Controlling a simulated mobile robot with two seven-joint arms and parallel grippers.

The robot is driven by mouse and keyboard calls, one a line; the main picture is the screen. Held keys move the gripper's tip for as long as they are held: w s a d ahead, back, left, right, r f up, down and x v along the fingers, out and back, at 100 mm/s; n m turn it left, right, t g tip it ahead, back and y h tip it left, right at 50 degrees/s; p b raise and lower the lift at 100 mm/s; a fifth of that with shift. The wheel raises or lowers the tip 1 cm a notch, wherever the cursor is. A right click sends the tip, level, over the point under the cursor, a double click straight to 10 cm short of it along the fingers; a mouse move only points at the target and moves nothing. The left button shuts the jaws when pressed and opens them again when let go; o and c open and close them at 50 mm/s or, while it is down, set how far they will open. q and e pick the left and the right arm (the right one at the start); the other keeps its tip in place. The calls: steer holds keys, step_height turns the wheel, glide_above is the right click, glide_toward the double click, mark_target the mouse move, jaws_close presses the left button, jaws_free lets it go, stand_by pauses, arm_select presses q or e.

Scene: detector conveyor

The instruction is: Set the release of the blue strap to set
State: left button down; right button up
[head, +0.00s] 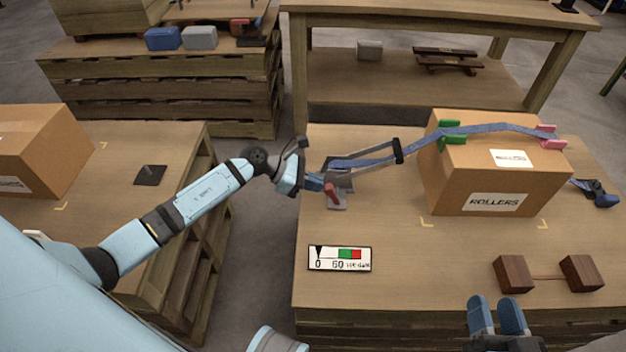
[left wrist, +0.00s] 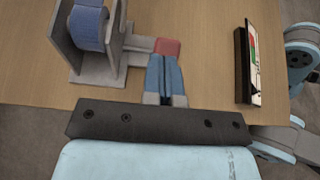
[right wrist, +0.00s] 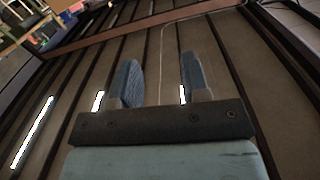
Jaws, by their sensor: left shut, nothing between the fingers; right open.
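The blue strap (head: 490,129) runs over a cardboard box marked ROLLERS (head: 440,183) and down to a grey ratchet (head: 341,181) on the table. The ratchet's long grey handle slants up to a black grip (head: 398,151). A red tab (head: 331,194) sticks out at the ratchet's near side. In the left wrist view, the strap's blue roll (left wrist: 88,25) sits between grey side plates. My left gripper (head: 318,184) is shut and empty; its tips are at the red tab (left wrist: 167,47), and I cannot tell whether they touch. My right gripper (head: 497,303) is open and empty near the table's front.
Green (head: 450,128) and pink (head: 552,144) corner pieces sit under the strap. Two brown blocks (head: 514,273) joined by a thin cord stand at front right. A blue hook piece (head: 599,194) lies right of the box.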

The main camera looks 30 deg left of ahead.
mark_target(327, 184)
arm_select(q)
steer(key=d+r+y+p, duration=0.1)
steer(key=p, duration=0.2)
steer(key=w+d+r+g+y+p, duration=0.1)
steer(key=y+p, duration=0.1)
steer(key=p, duration=0.2)
steer(key=shift+r, duration=0.4)
steer(key=shift+w+d+g+y+p, duration=0.25)
steer(key=shift+d+g+y+p, duration=0.15)
steer(key=shift+p, duration=0.7)
steer(key=d+y+p, duration=0.1)
steer(key=g+y+p, duration=0.1)
steer(key=shift+w+d+p, duration=0.3)
steer(key=shift+w+d, duration=0.05)
steer(key=shift+w, duration=0.05)
steer(key=shift+w+d+f+y, duration=0.2)
steer(key=shift+d+y, duration=0.2)
steer(key=shift+y, duration=0.1)
steer(key=shift+f, duration=0.15)
arm_select(e)
steer(key=s+d+f+g+h, duration=0.3)
steer(key=d+f+g+h, duration=0.1)
steer(key=f, duration=0.3)
steer(key=shift+s+d+g, duration=0.15)
steer(key=shift+d+g, duration=0.3)
steer(key=shift+g, duration=0.15)
steer(key=shift+r, duration=0.15)
